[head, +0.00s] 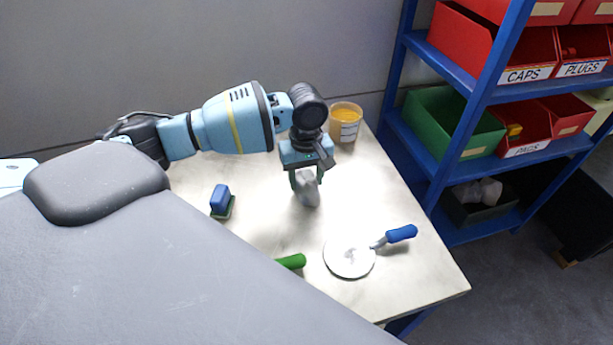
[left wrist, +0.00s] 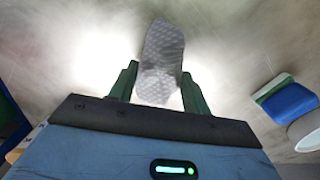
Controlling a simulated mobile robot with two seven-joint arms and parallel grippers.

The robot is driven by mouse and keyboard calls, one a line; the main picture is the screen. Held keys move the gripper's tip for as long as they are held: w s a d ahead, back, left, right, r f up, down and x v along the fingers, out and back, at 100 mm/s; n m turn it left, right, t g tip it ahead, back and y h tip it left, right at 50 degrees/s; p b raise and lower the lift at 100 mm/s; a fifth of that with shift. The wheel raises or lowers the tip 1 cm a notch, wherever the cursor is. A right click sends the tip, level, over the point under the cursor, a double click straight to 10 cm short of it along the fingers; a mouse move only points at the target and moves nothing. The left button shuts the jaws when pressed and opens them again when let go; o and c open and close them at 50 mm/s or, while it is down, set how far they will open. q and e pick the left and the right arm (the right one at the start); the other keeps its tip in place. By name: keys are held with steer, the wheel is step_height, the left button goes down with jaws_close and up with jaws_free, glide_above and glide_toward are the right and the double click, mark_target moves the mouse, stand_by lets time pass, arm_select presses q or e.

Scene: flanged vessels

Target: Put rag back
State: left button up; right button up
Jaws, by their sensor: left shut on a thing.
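A light grey rag (head: 307,190) hangs below my left gripper (head: 305,174) over the middle of the pale table in the head view. In the left wrist view the same rag (left wrist: 162,62), with a fine pattern, sits between the two green fingers of the left gripper (left wrist: 158,88). The left gripper is shut on it. I cannot tell whether the rag's lower end touches the table. My right gripper is in neither view.
A blue shelf rack (head: 440,165) at right holds bins, including a dark one (head: 480,207) with whitish cloth inside.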

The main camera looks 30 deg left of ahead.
mark_target(307, 179)
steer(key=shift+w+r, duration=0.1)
arm_select(q)
steer(key=o, duration=0.9)
steer(key=shift+f, duration=0.1)
steer(key=shift+r, duration=0.25)
step_height(307, 179, up, 12)
steer(key=p, duration=0.1)
steer(key=shift+w+a+f, duration=0.15)
steer(key=shift+w, duration=0.1)
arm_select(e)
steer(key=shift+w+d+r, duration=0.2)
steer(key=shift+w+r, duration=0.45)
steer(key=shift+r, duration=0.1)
